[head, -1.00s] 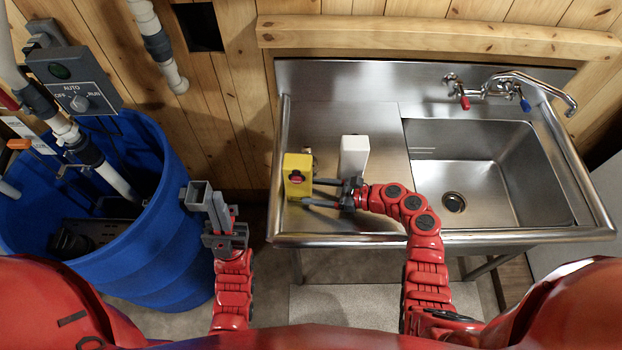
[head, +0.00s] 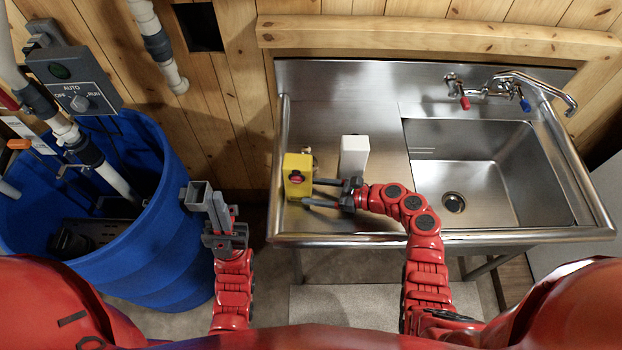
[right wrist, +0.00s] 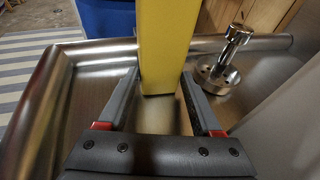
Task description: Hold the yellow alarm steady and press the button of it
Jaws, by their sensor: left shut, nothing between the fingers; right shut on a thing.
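The yellow alarm (head: 298,188) stands upright on the left drainboard of the steel sink, with a red button (head: 296,177) on its face. My right gripper (head: 312,193) reaches it from the right and is shut on it. In the right wrist view the yellow alarm (right wrist: 165,45) stands between the two fingers of the right gripper (right wrist: 162,90). My left gripper (head: 197,194) is shut and empty, left of the sink and apart from the alarm, beside the blue barrel.
A white box (head: 353,156) stands just behind my right gripper. A metal fitting (right wrist: 229,60) shows beside the alarm in the right wrist view. The sink basin (head: 470,180) is at right. A blue barrel (head: 150,245) and a grey switch box (head: 72,80) are at left.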

